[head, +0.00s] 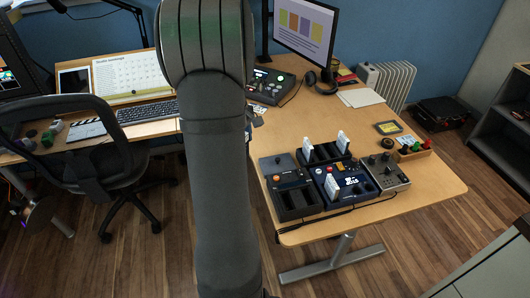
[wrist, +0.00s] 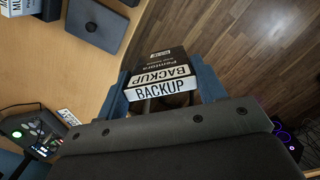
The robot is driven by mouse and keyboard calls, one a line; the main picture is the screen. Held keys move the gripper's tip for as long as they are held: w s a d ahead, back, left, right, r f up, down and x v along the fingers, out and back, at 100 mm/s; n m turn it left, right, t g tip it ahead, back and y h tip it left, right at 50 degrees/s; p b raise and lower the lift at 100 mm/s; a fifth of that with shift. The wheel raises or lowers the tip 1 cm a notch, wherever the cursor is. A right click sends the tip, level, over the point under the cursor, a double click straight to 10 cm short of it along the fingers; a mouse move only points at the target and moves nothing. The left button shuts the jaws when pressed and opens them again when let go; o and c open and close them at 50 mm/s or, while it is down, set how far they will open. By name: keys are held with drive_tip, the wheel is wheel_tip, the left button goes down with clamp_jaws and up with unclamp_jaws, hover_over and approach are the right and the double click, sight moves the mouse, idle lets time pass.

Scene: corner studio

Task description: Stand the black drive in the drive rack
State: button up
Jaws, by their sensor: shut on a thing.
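The black drive (wrist: 158,70) has white "BACKUP" labels and shows in the middle of the wrist view. My gripper (wrist: 163,88) is shut on it, with a bluish finger on each side. The drive is held off the desk edge, with floor beyond it. In the head view, my arm hides the gripper and drive. A dark slotted rack (head: 322,154) stands on the right desk with two white-faced upright pieces in it. A second dark slotted unit (head: 294,205) lies in front of it, its slots looking empty. I cannot tell for sure which is the drive rack.
A blue device (head: 347,184) and a grey knobbed box (head: 383,171) stand beside the slotted units. A cable runs along the desk's front edge. A monitor (head: 306,38), headphones (head: 321,82) and papers (head: 360,97) are farther back. The desk's middle is mostly clear.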

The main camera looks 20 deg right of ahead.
drive_tip(key=w+a+r+m, duration=0.1)
drive_tip(key=w+a+m, duration=0.45)
drive_tip(key=a, duration=0.55)
drive_tip(key=d+f+n, duration=0.1)
drive_tip(key=d+n, duration=0.6)
drive_tip(key=d, duration=1.3)
drive_tip(key=d+f+n, duration=0.2)
drive_tip(key=d+n, duration=0.5)
drive_tip(key=d, duration=1.3)
wheel_tip(320, 180, down, 9)
drive_tip(key=d, duration=0.2)
drive_tip(key=shift+s+t+h, duration=0.4)
drive_tip(key=shift+f+n, duration=0.25)
drive_tip(key=shift+f, duration=0.45)
drive_tip(key=o, duration=1.1)
drive_tip(key=shift+r, duration=0.15)
